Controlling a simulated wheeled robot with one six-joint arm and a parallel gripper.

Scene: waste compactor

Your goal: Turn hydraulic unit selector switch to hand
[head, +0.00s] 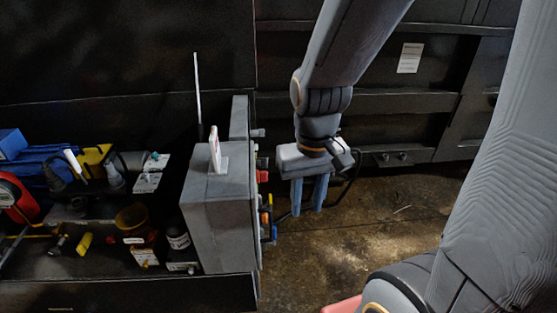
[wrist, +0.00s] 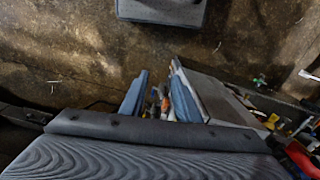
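A grey control box (head: 220,215) stands left of centre in the head view, with red (head: 263,176), orange and blue controls on its right-hand face. That face is nearly edge-on, so I cannot tell which control is the selector switch or its setting. My gripper (head: 308,208) points down just right of that face, apart from it in the picture. Its two blue fingers are spread with nothing clearly held between them. In the wrist view, the fingers (wrist: 158,98) are apart, with small coloured controls (wrist: 157,98) showing blurred in the gap. The box (wrist: 220,100) lies just right of them.
Left of the box is an open bay with bottles, hoses and a yellow part (head: 84,243). A thin upright rod (head: 197,90) rises behind the box. A dark cable hangs near my gripper. The brown floor (head: 370,215) to the right is largely clear. Dark panels (head: 350,105) stand behind.

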